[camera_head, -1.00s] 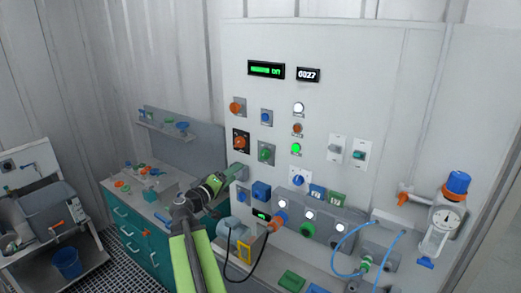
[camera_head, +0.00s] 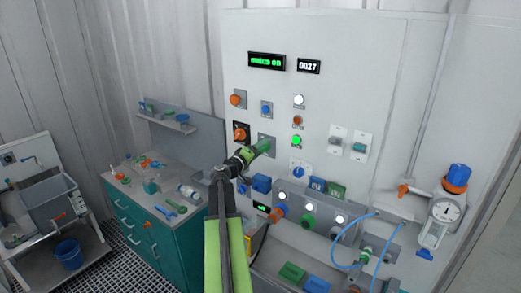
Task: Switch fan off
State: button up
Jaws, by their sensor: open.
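The wall panel (camera_head: 350,60) carries several knobs, buttons and lamps, and their labels are too small to read, so I cannot tell which one is the fan's. My gripper (camera_head: 264,146) is in front of a grey plate (camera_head: 266,137) in the panel's middle and hides most of the green knob there. I cannot tell whether it touches the knob. An orange and black rotary switch (camera_head: 241,133) is just left of it. A green lamp (camera_head: 296,140) is lit to its right. A black display (camera_head: 266,61) shows green characters above.
Two white switch plates (camera_head: 348,142) are to the right. A teal cabinet (camera_head: 140,219) with small items stands left, with a sink unit (camera_head: 52,207) beyond.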

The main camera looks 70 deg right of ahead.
jog(key=shift+c, duration=0.3)
jog(key=c, duration=1.2)
jog(key=shift+d, duration=0.25)
jog(key=shift+c, duration=0.6)
jog(key=shift+a, duration=0.15)
jog(key=shift+f+n, duration=0.1)
jog(key=shift+n, duration=0.3)
jog(key=n, duration=0.4)
jog(key=shift+f+n, duration=0.15)
jog(key=shift+n, duration=0.25)
jog(key=n, duration=0.6)
jog(key=shift+a+f+b, duration=0.1)
jog(key=shift+f+b, duration=0.05)
jog(key=shift+b, duration=0.2)
jog(key=shift+n, duration=0.3)
